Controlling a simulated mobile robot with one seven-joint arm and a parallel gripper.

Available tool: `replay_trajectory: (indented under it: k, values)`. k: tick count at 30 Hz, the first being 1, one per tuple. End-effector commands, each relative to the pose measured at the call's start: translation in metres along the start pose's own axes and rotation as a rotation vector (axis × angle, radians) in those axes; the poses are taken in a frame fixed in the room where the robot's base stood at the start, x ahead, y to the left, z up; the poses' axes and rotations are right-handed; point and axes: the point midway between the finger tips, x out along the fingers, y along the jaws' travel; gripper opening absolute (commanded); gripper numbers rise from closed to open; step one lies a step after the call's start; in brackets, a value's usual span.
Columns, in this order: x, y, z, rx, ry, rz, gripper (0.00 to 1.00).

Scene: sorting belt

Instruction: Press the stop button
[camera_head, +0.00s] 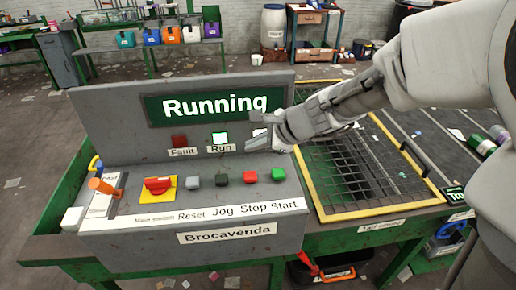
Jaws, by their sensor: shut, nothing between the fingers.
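The control box (150,118) stands on a green bench, its display reading "Running". The stop button (250,177) is a small red block above the "Stop" label, in clear view. To its right is the green start button (278,174), to its left the black jog button (221,179) and grey reset button (192,181). A red main switch (158,186) sits on a yellow plate. My gripper (258,144) is shut and empty. In the picture it appears above the stop button, apart from it, and partly covers the rightmost lamp.
The lit Run lamp (219,138) and dark red Fault lamp (179,141) are on the upright panel. An orange-handled tool (104,187) lies at the box's left end. A yellow-framed grid (345,165) lies right of the box. My arm crosses the upper right.

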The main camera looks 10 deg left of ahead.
Motion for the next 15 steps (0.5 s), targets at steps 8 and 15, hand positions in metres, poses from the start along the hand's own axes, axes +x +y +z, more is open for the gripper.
replay_trajectory:
  k: [8,15]
  values:
    - [0.032,0.023,-0.023,0.000,0.000,0.001,0.00]
    - [0.045,0.033,-0.033,-0.001,0.000,0.000,0.00]
